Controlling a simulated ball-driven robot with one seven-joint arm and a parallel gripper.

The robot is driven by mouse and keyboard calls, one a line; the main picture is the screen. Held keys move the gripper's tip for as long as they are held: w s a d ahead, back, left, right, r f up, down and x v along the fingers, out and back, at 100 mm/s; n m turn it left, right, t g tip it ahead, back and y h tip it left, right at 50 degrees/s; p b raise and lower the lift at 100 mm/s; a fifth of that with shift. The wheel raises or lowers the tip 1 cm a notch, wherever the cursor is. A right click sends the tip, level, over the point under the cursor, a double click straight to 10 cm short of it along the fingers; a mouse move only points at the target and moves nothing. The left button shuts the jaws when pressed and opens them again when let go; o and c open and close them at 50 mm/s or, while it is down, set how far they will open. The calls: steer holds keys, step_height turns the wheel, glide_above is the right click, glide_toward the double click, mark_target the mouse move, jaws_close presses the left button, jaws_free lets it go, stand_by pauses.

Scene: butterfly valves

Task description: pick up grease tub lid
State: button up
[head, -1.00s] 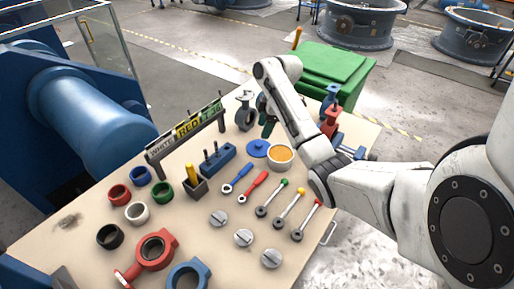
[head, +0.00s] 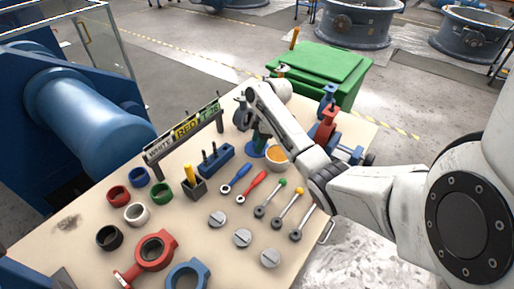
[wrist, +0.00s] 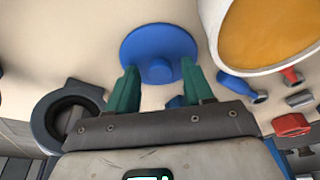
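The blue grease tub lid (wrist: 160,50) is a round disc with a small central knob, lying on the table. In the head view the lid (head: 251,153) is partly hidden behind my gripper. My gripper (wrist: 160,78) has two green fingers standing apart, one on each side of the knob in the wrist view. I cannot tell how far the fingertips are above the lid. The grease tub (wrist: 268,30), white with orange grease inside, stands open right beside the lid; it also shows in the head view (head: 278,157).
A dark ring-shaped valve body (wrist: 68,115) stands on the other side of my gripper. Blue (head: 236,178) and red (head: 252,186) tools, a blue block with pegs (head: 215,160) and red and blue valves (head: 326,120) stand nearby. A green bin (head: 325,72) is behind the table.

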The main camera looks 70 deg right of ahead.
steer(key=c, duration=0.9)
steer(key=shift+r, duration=0.1)
